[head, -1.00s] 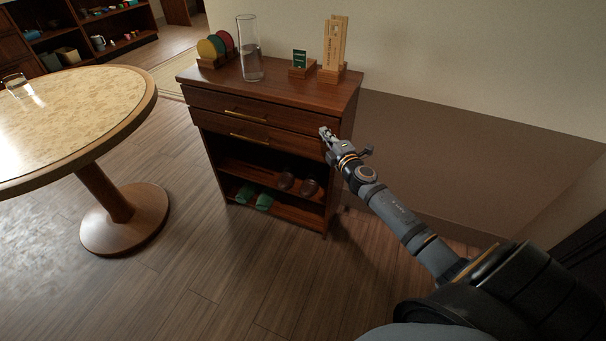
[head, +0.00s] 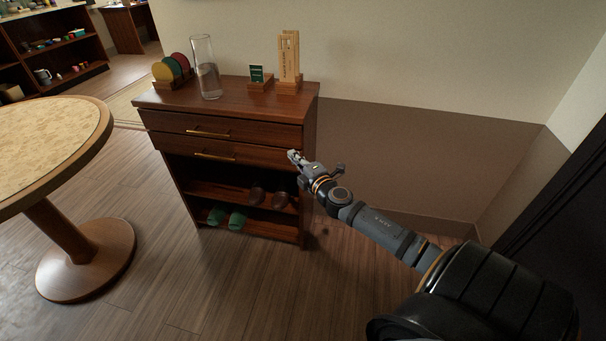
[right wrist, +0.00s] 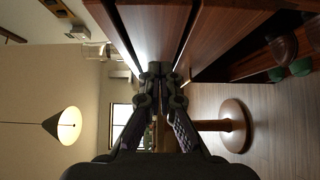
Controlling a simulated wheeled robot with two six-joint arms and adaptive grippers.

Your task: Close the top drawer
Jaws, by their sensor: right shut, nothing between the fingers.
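The dark wooden cabinet (head: 300,115) has two stacked drawers with brass bar handles. The top drawer (head: 255,132) looks nearly flush with the cabinet front; I cannot tell whether a small gap remains. The lower drawer (head: 265,155) is just below it. My right gripper (head: 294,155) is shut and empty near the right end of the drawer fronts, at about the lower drawer's height in the head view. Contact cannot be made out. In the right wrist view the shut fingers (right wrist: 160,70) point along the drawer fronts, which run sideways-on. My left gripper is out of view.
A glass vase (head: 206,70), coloured discs (head: 170,70) and wooden holders (head: 288,62) stand on the cabinet. Green slippers (head: 237,219) and dark shoes lie on its open shelves. A round table (head: 105,128) stands at left. The floor in front is clear.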

